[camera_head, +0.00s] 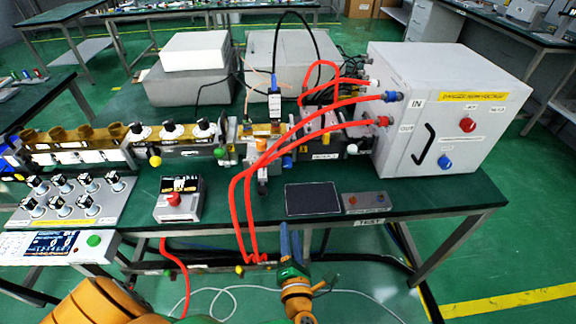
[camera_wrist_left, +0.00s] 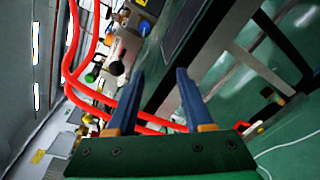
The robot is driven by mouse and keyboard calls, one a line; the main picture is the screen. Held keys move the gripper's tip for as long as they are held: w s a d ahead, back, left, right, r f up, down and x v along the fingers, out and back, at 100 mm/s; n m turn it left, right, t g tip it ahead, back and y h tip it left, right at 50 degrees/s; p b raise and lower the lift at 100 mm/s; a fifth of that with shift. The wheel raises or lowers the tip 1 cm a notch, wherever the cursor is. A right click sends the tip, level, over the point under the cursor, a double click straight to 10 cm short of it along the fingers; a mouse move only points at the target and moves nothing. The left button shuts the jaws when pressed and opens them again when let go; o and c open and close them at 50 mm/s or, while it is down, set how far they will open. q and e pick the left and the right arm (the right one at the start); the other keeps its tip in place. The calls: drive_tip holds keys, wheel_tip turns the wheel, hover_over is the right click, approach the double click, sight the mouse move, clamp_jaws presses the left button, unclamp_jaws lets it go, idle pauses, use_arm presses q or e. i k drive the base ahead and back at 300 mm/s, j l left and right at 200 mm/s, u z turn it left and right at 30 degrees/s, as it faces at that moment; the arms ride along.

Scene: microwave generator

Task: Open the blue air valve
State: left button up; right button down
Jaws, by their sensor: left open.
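Several blue parts show, and I cannot tell for certain which is the blue air valve. A small blue knob (camera_head: 287,162) sits low on the front of the bench assembly, near the red hoses; a blue knob (camera_wrist_left: 145,28) also shows in the left wrist view, beyond the fingers. A larger round blue knob (camera_head: 444,162) is on the white cabinet's front. My left gripper (camera_head: 290,230) is open and empty at the table's front edge, below the dark tablet. In the left wrist view its blue fingers (camera_wrist_left: 160,74) are apart with nothing between them. My right gripper is not in view.
Red hoses (camera_head: 236,200) loop over the table edge, left of my gripper. A pipe with a yellow valve handle (camera_head: 239,270) runs below the edge. The white cabinet (camera_head: 440,110) stands at right. A dark tablet (camera_head: 312,199) and a small grey button box (camera_head: 366,202) lie near the edge.

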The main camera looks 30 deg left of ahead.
sight(287, 161)
drive_tip(key=i+j, duration=0.7)
drive_tip(key=j, duration=0.2)
